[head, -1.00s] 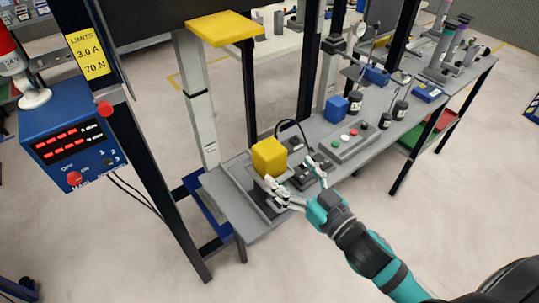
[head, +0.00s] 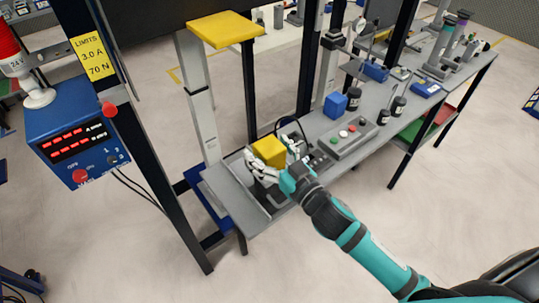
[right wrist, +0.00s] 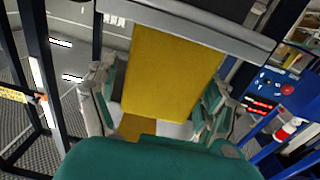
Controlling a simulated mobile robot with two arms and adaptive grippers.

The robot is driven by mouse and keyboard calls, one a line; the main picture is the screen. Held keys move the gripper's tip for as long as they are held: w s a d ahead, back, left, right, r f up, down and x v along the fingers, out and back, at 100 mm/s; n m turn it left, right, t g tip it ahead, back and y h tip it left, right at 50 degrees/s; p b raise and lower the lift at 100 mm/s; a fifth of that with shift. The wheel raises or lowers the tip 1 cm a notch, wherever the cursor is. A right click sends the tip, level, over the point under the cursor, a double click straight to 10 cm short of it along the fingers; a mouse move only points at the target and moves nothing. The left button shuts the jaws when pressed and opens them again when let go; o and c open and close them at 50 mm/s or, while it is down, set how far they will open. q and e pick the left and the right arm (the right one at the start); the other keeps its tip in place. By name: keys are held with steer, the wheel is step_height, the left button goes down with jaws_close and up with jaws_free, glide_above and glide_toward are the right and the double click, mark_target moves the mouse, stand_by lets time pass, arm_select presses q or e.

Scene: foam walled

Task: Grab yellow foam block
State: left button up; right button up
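The yellow foam block (head: 269,150) sits on a grey stand at the near left end of the grey bench. In the right wrist view the yellow block (right wrist: 172,70) fills the middle, between my two fingers. My right gripper (head: 270,165) is around the block from the near side, one finger on each side. In the wrist view the right gripper (right wrist: 160,105) is spread wide, with a thin gap at the left finger; contact on the right side is unclear. The block's lower part is hidden by the gripper in the head view. My left gripper is not in view.
A button box (head: 345,138) and a blue cube (head: 335,105) stand farther along the grey bench (head: 235,208). A blue power unit (head: 70,135) and dark upright stand at the left.

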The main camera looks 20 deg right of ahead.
steer(key=c, duration=1.1)
steer(key=shift+r, duration=0.1)
